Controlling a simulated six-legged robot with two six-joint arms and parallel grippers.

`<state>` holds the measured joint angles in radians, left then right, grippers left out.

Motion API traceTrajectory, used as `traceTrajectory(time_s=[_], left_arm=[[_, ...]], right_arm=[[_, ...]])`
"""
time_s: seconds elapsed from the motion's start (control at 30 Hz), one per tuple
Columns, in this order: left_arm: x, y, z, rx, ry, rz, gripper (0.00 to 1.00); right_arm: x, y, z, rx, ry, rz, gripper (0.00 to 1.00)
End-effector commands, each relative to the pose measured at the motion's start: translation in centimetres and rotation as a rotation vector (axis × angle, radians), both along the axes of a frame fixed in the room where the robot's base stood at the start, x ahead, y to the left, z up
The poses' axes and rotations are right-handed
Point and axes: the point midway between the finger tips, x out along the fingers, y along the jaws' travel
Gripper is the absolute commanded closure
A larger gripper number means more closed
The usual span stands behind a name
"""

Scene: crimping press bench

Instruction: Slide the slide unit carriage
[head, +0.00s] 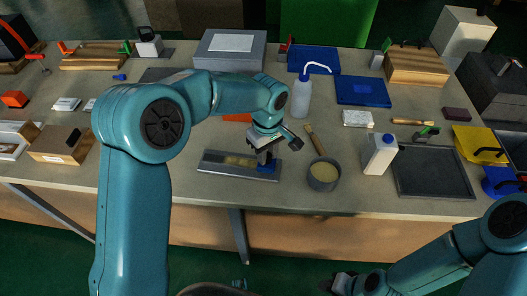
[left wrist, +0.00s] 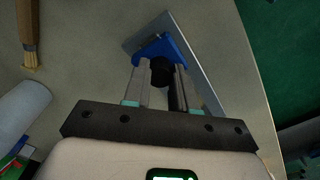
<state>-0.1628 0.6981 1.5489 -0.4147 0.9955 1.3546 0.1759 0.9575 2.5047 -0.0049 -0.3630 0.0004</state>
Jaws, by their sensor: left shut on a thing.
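The slide unit (head: 215,168) is a long, low grey rail lying across the front middle of the bench. Its blue carriage (head: 268,168) stands near the rail's right end. My left gripper (head: 264,156) reaches down onto the carriage from above and hides part of it. In the left wrist view the blue carriage (left wrist: 152,47) has a black knob (left wrist: 162,71), and my left gripper's fingers (left wrist: 160,80) are shut on this knob. The grey rail (left wrist: 204,75) runs beyond them. My right gripper (head: 340,284) is low, in front of the bench, too small and dark to judge.
A grey bowl (head: 324,176) stands just right of the rail, with a brush (head: 315,140) behind it. A white jug (head: 380,154) and a dark tray (head: 433,172) are further right. A wash bottle (head: 302,98) stands behind. Bare bench lies in front of the rail.

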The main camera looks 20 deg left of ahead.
Motion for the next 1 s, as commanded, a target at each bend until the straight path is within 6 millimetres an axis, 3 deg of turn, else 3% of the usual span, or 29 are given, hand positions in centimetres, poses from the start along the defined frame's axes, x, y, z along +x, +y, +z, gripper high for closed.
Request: traceTrajectory(time_s=[0.07, 0.1, 0.17, 0.2, 0.57, 0.67, 1.0], left_arm=[[0.1, 0.0, 0.2, -0.001, -0.004, 0.0, 1.0], [0.1, 0.0, 0.2, -0.001, -0.004, 0.0, 0.71], [0.1, 0.0, 0.2, -0.001, -0.004, -0.001, 0.51], [0.1, 0.0, 0.2, 0.0, -0.004, -0.001, 0.48], [0.1, 0.0, 0.8, 0.0, -0.004, -0.001, 0.48], [0.1, 0.1, 2.5, 0.0, -0.006, 0.0, 0.48], [0.1, 0.0, 11.5, -0.002, -0.007, 0.0, 0.48]], right_arm=[[0.0, 0.0, 0.0, 0.0, 0.0, 0.0, 0.57], [0.0, 0.0, 0.0, 0.0, 0.0, 0.0, 0.57], [0.0, 0.0, 0.0, 0.0, 0.0, 0.0, 0.57], [0.0, 0.0, 0.0, 0.0, 0.0, 0.0, 0.57], [0.0, 0.0, 0.1, 0.0, 0.0, 0.0, 0.57], [0.0, 0.0, 0.1, 0.0, 0.0, 0.0, 0.57], [0.0, 0.0, 0.9, 0.0, 0.0, 0.0, 0.57]])
